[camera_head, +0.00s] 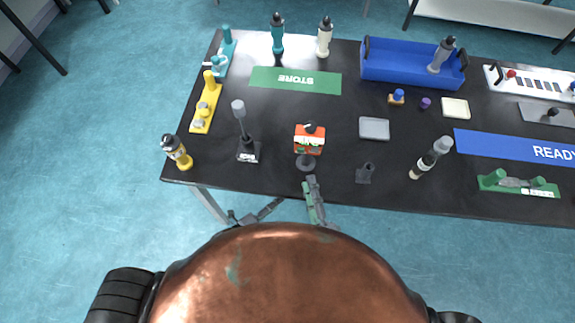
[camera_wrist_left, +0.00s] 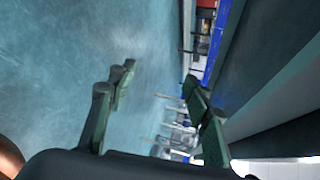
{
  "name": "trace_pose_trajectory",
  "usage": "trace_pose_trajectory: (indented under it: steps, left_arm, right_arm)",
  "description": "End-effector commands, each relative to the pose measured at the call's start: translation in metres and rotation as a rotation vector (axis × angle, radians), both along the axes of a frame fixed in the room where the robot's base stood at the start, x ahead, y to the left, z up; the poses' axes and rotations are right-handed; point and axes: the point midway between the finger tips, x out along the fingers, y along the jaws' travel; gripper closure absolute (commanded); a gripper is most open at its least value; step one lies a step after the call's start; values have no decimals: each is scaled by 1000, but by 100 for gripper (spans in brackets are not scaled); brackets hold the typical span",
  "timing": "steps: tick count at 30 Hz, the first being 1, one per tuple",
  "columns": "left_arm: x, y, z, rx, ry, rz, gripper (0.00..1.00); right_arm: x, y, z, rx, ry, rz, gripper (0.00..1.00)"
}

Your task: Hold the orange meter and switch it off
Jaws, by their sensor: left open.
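The orange meter (camera_head: 309,140) stands near the front edge of the black table, with a dark knob-like part on top and a green-and-white face. Its switch position is too small to tell. My left gripper (camera_head: 256,214) is off the table's front edge, below and left of the meter, open and empty. In the left wrist view its green fingers (camera_wrist_left: 154,110) stand wide apart with floor between them. My right gripper (camera_head: 313,194) is at the front edge just below the meter, apart from it. Its fingers are too small to tell open from shut.
A dark round piece (camera_head: 305,163) lies between the meter and my right gripper. A dark stand (camera_head: 248,152) is left of the meter; a grey pad (camera_head: 374,129) and small dark holder (camera_head: 365,174) are right. A green STORE mat (camera_head: 295,80) lies behind.

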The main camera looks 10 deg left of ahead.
Motion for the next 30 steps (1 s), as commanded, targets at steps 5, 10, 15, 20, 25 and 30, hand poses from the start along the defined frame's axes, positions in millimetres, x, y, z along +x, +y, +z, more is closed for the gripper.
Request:
trace_pose_trajectory:
  steps: [5, 10, 15, 20, 25, 30]
  left_arm:
    - [-10, -64, 81, 215, -345, -312, 54]
    - [-45, -118, 140, 465, -704, -621, 54]
    - [-76, -143, 163, 659, -948, -833, 54]
    - [-97, -153, 174, 805, -1112, -980, 54]
    - [-110, -155, 187, 960, -1282, -1095, 54]
    - [-89, -151, 216, 1011, -1372, -998, 54]
  right_arm:
    - [0, 0, 0, 0, 0, 0, 71]
    - [0, 0, 0, 0, 0, 0, 71]
    - [0, 0, 0, 0, 0, 0, 71]
    - [0, 0, 0, 0, 0, 0, 71]
    - [0, 0, 0, 0, 0, 0, 71]
    - [0, 0, 0, 0, 0, 0, 71]
